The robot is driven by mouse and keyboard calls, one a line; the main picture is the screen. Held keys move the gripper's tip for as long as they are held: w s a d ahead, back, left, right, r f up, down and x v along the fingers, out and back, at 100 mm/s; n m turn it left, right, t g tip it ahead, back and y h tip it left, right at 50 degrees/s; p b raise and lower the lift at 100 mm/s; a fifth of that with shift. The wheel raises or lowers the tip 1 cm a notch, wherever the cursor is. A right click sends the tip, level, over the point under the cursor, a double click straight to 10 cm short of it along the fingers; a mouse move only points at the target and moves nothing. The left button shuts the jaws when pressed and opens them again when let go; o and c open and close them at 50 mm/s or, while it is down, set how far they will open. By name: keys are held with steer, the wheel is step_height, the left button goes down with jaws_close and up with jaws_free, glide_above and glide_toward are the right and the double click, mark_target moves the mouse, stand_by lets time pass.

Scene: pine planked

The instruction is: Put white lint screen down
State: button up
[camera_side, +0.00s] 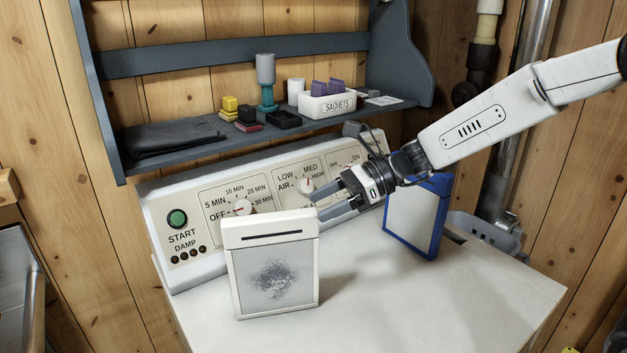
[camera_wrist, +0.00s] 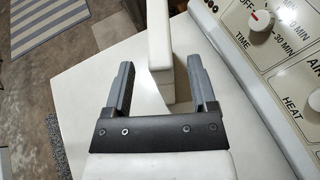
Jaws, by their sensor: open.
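The white lint screen (camera_side: 275,275) stands nearly upright on the white machine top in the side view, with a dark slot near its upper edge and grey lint on its mesh. In the wrist view its white edge (camera_wrist: 160,45) shows between and beyond my fingers. My gripper (camera_side: 322,211) is open near the screen's upper right corner. In the wrist view my gripper (camera_wrist: 160,68) has its two grey fingers apart, the right one close beside the screen. I cannot tell whether that finger touches it.
A blue-framed screen (camera_side: 415,218) stands at the right, behind my gripper. The control panel (camera_side: 245,205) with knobs rises behind the white screen. A grey shelf (camera_side: 190,140) holds a sachet box (camera_side: 326,104) and small items. The machine top (camera_side: 400,305) is clear at front right.

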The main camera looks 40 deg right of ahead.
steer(key=v, duration=0.6)
steer(key=shift+d, duration=0.3)
steer(key=shift+s+r, duration=0.1)
steer(key=shift+s, duration=0.05)
steer(key=s+d+f+n+g+h, duration=0.1)
steer(key=s+d+f+n+h, duration=0.1)
steer(key=s+f+n+h, duration=0.1)
steer(key=s+d+f+n+g+h, duration=0.1)
steer(key=s+f+n+h, duration=0.3)
steer(key=f+n, duration=0.4)
steer(key=s+d+f+n+g+h, duration=0.1)
steer(key=s+d+f+n+h, duration=0.2)
steer(key=s+f+n, duration=0.3)
steer(key=shift+d+n+h, duration=0.4)
steer(key=shift+n+h, duration=0.3)
steer(key=shift+n, duration=0.2)
steer(key=n, duration=0.2)
steer(key=n+h, duration=0.1)
steer(key=shift+s+d+f+n, duration=0.35)
steer(key=shift+n, duration=0.05)
